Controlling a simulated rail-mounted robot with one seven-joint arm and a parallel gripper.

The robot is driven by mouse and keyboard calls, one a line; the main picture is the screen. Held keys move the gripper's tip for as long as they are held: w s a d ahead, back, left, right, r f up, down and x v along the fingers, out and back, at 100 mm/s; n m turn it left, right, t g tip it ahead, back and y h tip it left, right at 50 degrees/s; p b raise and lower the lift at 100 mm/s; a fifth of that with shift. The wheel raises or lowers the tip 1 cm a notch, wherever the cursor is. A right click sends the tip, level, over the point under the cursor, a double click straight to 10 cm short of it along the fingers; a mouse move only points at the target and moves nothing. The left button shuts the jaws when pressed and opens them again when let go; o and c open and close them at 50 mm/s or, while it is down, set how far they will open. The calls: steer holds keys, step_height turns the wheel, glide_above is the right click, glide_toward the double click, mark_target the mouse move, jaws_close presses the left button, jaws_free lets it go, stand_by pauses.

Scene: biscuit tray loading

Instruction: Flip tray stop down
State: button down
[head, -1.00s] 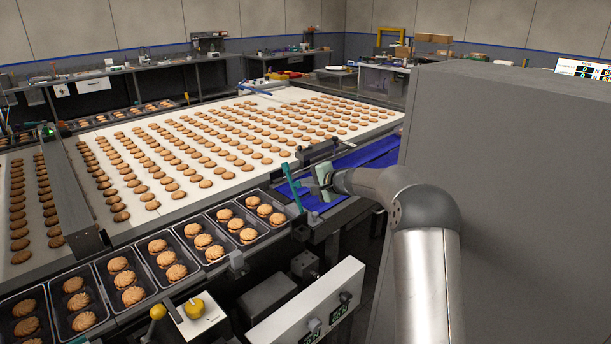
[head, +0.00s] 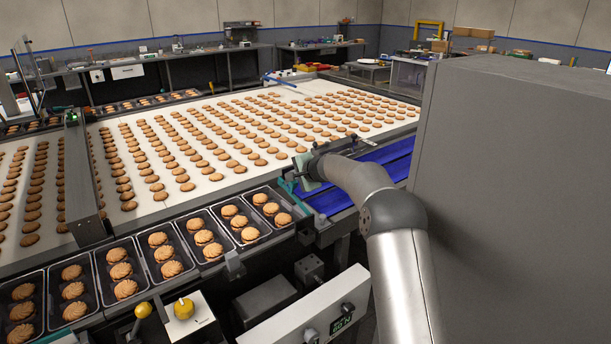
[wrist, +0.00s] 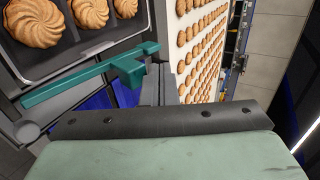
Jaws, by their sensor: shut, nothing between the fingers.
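The tray stop, a teal bar with a block at one end (wrist: 128,68), runs across the lane just past the end of a biscuit tray (wrist: 85,62) in the wrist view. In the head view only a small teal part of it (head: 287,185) shows, beside my gripper. I cannot tell there whether it lies fully down. My gripper (head: 303,172) is shut and empty, close to the stop at the end of the tray row. In the wrist view its dark edge and pale green pad (wrist: 155,122) fill the bottom, and a gap to the teal block seems to show.
Black trays of biscuits (head: 160,255) line the near lane. The white conveyor (head: 200,165) full of biscuits lies behind. A blue belt (head: 385,165) runs on to the right. A tall grey cabinet (head: 520,180) stands right of my arm.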

mark_target(288, 189)
steer(key=shift+w+a+f, duration=0.5)
steer(key=shift+w+f, duration=0.2)
steer(key=shift+f, duration=0.15)
steer(key=shift+w+a+f, duration=0.45)
steer(key=shift+w+f, duration=0.2)
steer(key=shift+f, duration=0.15)
step_height(288, 189, up, 14)
steer(key=w+p, duration=0.1)
steer(key=p, duration=0.2)
steer(key=shift+w+a, duration=0.15)
steer(key=shift+a, duration=0.25)
steer(key=shift+f, duration=0.1)
